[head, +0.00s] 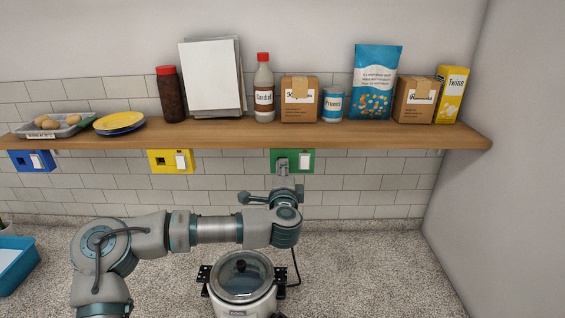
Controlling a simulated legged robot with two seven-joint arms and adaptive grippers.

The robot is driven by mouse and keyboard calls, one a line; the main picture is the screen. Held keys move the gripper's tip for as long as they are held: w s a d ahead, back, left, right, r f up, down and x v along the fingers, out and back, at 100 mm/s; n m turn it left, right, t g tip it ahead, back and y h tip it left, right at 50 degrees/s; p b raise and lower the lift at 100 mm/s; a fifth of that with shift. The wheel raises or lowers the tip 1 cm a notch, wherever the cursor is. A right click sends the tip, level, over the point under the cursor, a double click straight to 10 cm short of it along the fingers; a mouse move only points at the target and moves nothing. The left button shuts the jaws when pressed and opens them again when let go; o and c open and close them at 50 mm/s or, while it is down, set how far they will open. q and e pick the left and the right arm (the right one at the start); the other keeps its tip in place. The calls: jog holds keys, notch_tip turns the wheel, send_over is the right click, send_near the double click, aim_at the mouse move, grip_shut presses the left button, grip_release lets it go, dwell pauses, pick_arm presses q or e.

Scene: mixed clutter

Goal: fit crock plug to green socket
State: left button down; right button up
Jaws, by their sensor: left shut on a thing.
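The green socket (309,160) is on the tiled wall under the shelf, with a white switch on its right part. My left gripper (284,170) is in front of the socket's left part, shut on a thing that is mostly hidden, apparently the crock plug. I cannot tell whether the plug is in the socket or just in front of it. The crock (241,289), white with a glass lid and black knob, stands on the counter below my arm. A dark cord (296,268) shows at its right. My right gripper is not in view.
A blue socket (33,161) and a yellow socket (171,162) are further left. A blue tray (14,262) is at the left edge. The counter (380,270) is clear at right.

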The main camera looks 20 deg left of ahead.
pick_arm(q)
jog(key=shift+w+a, duration=0.2)
jog(key=shift+w, duration=0.5)
dwell(0.5)
jog(key=c, duration=0.8)
grip_release()
